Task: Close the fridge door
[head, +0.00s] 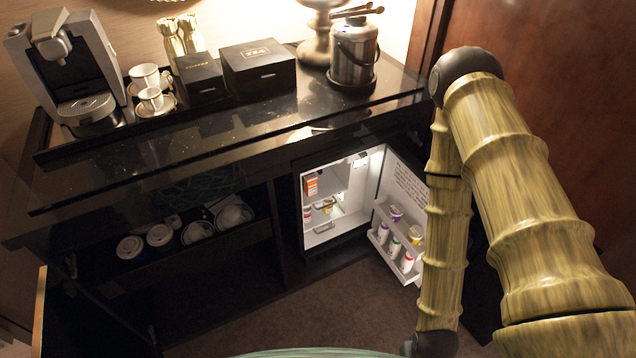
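The small fridge (333,197) sits low in the dark cabinet, with its lit white inside showing. Its door (402,187) stands open, swung out to the right, with its inner side and bottle shelves facing left. My bamboo-textured arm crosses the right side of the view and comes down in front of the door's right part. It hides the door's outer edge. My gripper is not in view; the arm runs down out of the bottom of the picture. I cannot tell whether the arm touches the door.
The dark counter (240,125) above carries a coffee machine (70,65), cups, black boxes (257,66) and a metal ice bucket (354,52). A shelf with cups and plates (198,232) is left of the fridge. Bare carpet (290,310) lies in front.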

